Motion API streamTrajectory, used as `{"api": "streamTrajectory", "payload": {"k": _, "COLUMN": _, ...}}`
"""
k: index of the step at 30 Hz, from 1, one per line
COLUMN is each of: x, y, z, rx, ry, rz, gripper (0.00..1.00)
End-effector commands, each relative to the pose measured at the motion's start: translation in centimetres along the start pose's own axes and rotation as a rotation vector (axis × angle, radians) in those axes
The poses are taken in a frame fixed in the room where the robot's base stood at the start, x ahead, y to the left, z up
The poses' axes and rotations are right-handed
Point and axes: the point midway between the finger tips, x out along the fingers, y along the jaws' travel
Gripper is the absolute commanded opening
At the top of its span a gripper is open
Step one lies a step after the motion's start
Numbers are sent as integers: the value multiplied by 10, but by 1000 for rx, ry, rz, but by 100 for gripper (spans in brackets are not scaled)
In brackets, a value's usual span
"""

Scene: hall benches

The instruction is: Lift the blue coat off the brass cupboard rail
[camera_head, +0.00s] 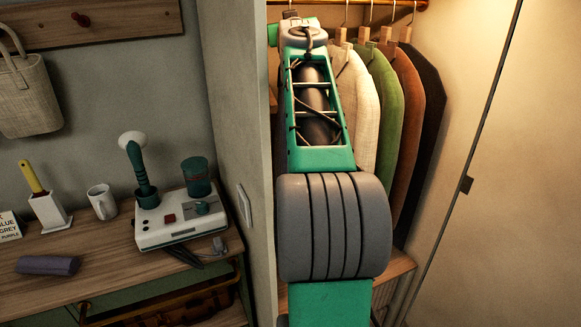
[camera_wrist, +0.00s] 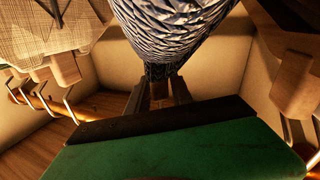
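A blue-grey, coarse-textured garment, apparently the blue coat (camera_wrist: 175,28), fills the top middle of the wrist view. In the head view my arm hides it. My gripper (camera_wrist: 162,82) is at its narrow collar end, with a finger on each side of a brown block, perhaps the hanger neck. I cannot tell whether the fingers press on it. The brass rail (camera_head: 346,3) runs along the top of the cupboard in the head view. Part of it also shows at lower left in the wrist view (camera_wrist: 46,106); my gripper's green body hides its middle.
Cream (camera_head: 358,100), green (camera_head: 388,105), rust (camera_head: 408,120) and dark (camera_head: 431,130) coats hang close together right of my arm. A partition (camera_head: 240,130) stands left of it. A bench (camera_head: 110,250) holds a mug (camera_head: 102,202) and a white device (camera_head: 180,225).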

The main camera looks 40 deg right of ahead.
Motion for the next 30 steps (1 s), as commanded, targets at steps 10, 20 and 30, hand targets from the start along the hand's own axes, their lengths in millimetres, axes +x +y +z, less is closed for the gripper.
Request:
{"api": "streamTrajectory", "payload": {"k": 10, "x": 0, "y": 0, "z": 0, "rx": 0, "ry": 0, "rz": 0, "gripper": 0}}
{"api": "streamTrajectory", "payload": {"k": 20, "x": 0, "y": 0, "z": 0, "rx": 0, "ry": 0, "rz": -1, "gripper": 0}}
{"api": "streamTrajectory", "payload": {"k": 30, "x": 0, "y": 0, "z": 0, "rx": 0, "ry": 0, "rz": -1, "gripper": 0}}
